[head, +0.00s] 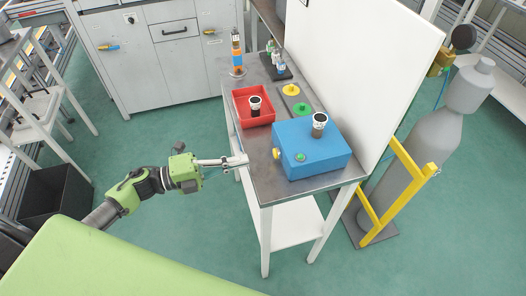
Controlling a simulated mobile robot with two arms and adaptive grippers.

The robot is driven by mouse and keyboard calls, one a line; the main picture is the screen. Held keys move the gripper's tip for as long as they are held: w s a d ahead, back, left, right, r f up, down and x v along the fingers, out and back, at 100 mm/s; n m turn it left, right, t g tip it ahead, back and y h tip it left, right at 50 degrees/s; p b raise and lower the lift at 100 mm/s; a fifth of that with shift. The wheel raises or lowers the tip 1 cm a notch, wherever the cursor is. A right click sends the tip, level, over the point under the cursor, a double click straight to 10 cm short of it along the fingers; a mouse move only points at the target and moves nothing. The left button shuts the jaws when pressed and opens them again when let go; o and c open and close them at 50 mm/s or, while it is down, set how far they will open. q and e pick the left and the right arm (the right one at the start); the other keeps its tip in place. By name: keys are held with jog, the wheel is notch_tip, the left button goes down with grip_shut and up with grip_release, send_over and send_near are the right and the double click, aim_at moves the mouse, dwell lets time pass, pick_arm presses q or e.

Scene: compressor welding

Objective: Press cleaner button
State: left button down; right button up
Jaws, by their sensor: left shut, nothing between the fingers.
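The cleaner looks like a blue box (318,160) on the near end of the narrow metal-topped table. A green button (300,157) and a yellow button or knob (277,153) sit on its left front side. A dark cylinder with a white top (319,125) stands on the box. My left gripper (246,160) is shut and empty at the table's left edge, to the left of the blue box and apart from the yellow knob. I cannot tell whether its tip touches the table edge. My right gripper is not in view.
A red tray (237,104) holding a white-topped cylinder (255,104) lies behind the box. A white panel (372,62) rises along the table's right side. A grey gas cylinder (425,145) stands by a yellow frame (415,172). Green floor left of the table is open.

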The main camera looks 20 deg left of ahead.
aim_at(274, 154)
pick_arm(q)
jog(key=p+x, duration=0.2)
jog(key=x, duration=0.4)
jog(key=shift+w+d+r, duration=0.1)
jog(key=shift+w+d, duration=0.15)
jog(key=shift+d, duration=0.05)
